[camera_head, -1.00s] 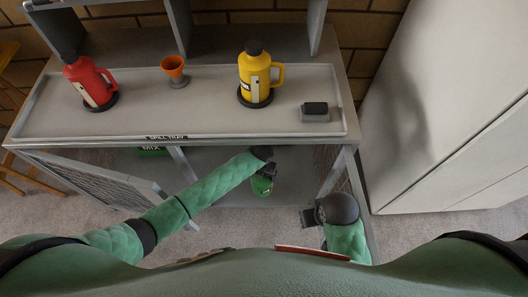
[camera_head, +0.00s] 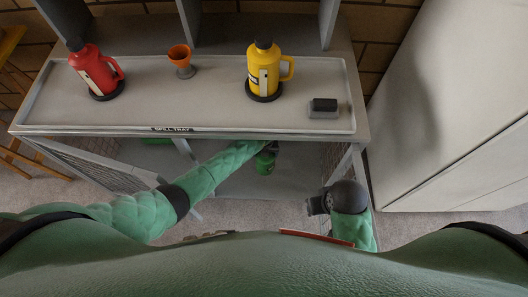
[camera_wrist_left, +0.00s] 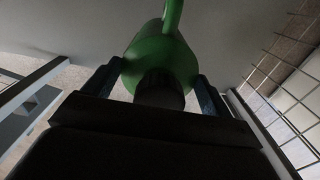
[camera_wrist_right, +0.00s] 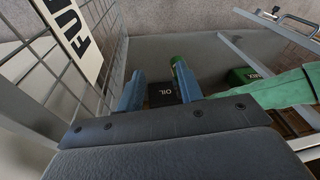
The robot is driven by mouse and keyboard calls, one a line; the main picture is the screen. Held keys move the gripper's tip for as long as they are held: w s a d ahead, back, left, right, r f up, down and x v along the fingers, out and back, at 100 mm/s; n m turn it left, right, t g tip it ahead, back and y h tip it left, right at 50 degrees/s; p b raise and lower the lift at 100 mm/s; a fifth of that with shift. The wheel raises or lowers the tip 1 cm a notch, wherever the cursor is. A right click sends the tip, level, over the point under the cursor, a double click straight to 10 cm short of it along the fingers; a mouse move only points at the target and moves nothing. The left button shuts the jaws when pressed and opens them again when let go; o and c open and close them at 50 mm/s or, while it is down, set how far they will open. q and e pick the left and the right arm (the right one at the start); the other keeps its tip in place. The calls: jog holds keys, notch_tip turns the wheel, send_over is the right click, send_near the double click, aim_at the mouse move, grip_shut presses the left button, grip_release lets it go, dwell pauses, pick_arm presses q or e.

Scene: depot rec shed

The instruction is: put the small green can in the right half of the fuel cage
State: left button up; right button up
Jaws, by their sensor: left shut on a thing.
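The small green can (camera_head: 265,164) is in my left gripper (camera_head: 268,150), under the bench top and right of the middle post. The left wrist view shows the can (camera_wrist_left: 165,55) between both fingers, its dark cap toward me. The fuel cage (camera_head: 330,168) is the meshed space under the bench. A bit of the can (camera_wrist_right: 177,62) also shows in the right wrist view; whether it touches the cage floor I cannot tell. My right gripper (camera_head: 316,206) is open and empty at the cage's front right; its fingers (camera_wrist_right: 158,95) stand apart.
A mesh door (camera_head: 100,165) stands open at left. A red jug (camera_head: 97,75), orange cup (camera_head: 180,57) and yellow jug (camera_head: 264,72) stand on the spill tray (camera_head: 215,112).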

pick_arm(q)
jog(key=w, duration=0.1)
jog(key=w+f, duration=0.2)
jog(key=shift+w+a, duration=0.3)
notch_tip(320, 180, down, 4)
jog(key=shift+s+b, duration=0.1)
jog(key=shift+b, duration=0.25)
pick_arm(e)
jog(key=shift+w+a+f, duration=0.25)
jog(key=shift+a+f, duration=0.3)
jog(key=shift+f, duration=0.05)
pick_arm(q)
jog(key=shift+f, duration=0.1)
pick_arm(e)
jog(key=shift+f, duration=0.1)
pick_arm(q)
jog(key=o, duration=1.7)
jog(key=shift+o, duration=0.2)
pick_arm(e)
jog(key=shift+f, duration=0.1)
